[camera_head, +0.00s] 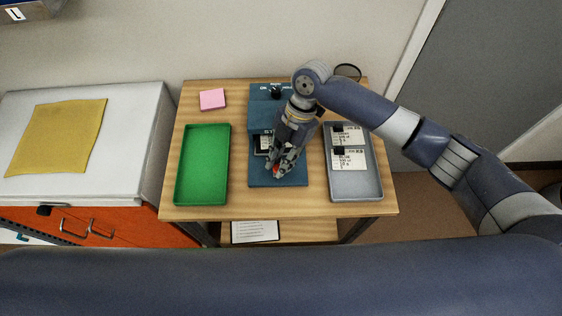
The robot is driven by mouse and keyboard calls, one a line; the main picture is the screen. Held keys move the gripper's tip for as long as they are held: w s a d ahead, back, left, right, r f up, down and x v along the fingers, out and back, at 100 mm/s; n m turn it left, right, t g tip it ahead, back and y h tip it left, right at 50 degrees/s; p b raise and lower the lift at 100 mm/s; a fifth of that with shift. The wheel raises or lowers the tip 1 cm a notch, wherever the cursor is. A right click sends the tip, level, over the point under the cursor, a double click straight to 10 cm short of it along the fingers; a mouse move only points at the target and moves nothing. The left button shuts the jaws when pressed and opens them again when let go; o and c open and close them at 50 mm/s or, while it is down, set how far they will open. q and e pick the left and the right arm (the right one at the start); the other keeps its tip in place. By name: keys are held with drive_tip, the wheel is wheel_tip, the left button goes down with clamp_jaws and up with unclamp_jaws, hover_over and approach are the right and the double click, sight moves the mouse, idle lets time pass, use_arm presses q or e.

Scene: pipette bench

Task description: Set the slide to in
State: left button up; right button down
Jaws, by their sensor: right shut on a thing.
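A blue bench device (262,110) with dark controls and white lettering on its top stands in the middle of the wooden table. Its low blue base plate (294,181) reaches toward the table's front edge. A pale part with a dark inset (262,146) shows on the device, left of my gripper. My right gripper (277,172) points down over the base plate and is shut on a small red part. The gripper covers most of that part, and I cannot tell how far in or out the slide is. My left gripper is out of view.
A green tray (179,165), empty, lies left of the device. A grey tray (378,188) with labelled cards (349,159) lies right of it. A pink note (212,99) is at the back left. Bare wood (240,208) runs along the front edge.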

drive_tip(key=c, duration=1.4)
unclamp_jaws()
drive_tip(key=shift+s+a+r, duration=0.1)
drive_tip(key=shift+s+r, duration=0.05)
drive_tip(key=shift+s, duration=0.1)
drive_tip(key=shift+r, duration=0.1)
drive_tip(key=shift+w+d+r, duration=0.2)
drive_tip(key=shift+r, duration=0.1)
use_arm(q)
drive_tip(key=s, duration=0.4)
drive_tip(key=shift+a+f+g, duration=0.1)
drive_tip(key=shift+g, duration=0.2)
use_arm(e)
drive_tip(key=v, duration=1.1)
